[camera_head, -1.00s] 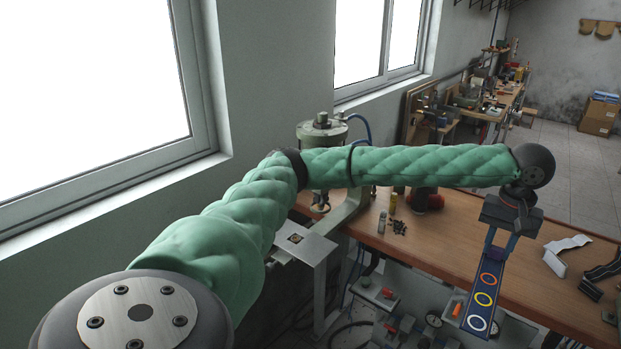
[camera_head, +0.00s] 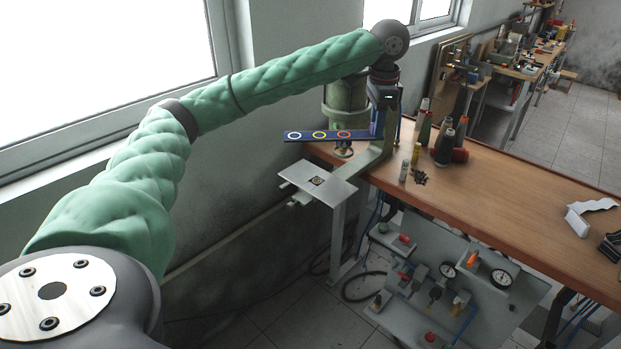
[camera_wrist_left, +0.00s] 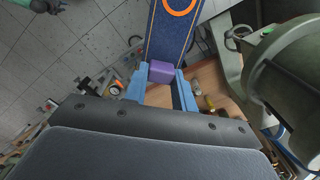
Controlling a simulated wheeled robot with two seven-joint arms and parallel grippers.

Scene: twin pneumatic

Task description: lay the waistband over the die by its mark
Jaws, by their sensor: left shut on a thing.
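The waistband (camera_head: 330,135) is a dark blue strip with white, yellow and orange rings. It stretches out to the left from my left gripper (camera_head: 377,122) in the head view, beside the green press and above the small metal plate. My left gripper is shut on its right end, the one nearest the orange ring. In the left wrist view the waistband (camera_wrist_left: 170,38) runs up from the blue fingers (camera_wrist_left: 161,80), with a purple block between them. The die (camera_head: 317,180) looks like a small dark square with a tan centre on the metal plate. My right gripper is not in view.
The green press (camera_head: 346,98) stands behind the waistband; it fills the right of the left wrist view (camera_wrist_left: 285,75). Thread cones (camera_head: 445,143) and small bottles stand on the wooden bench (camera_head: 500,195). A panel with gauges (camera_head: 460,280) is below. White and black strips lie at the right.

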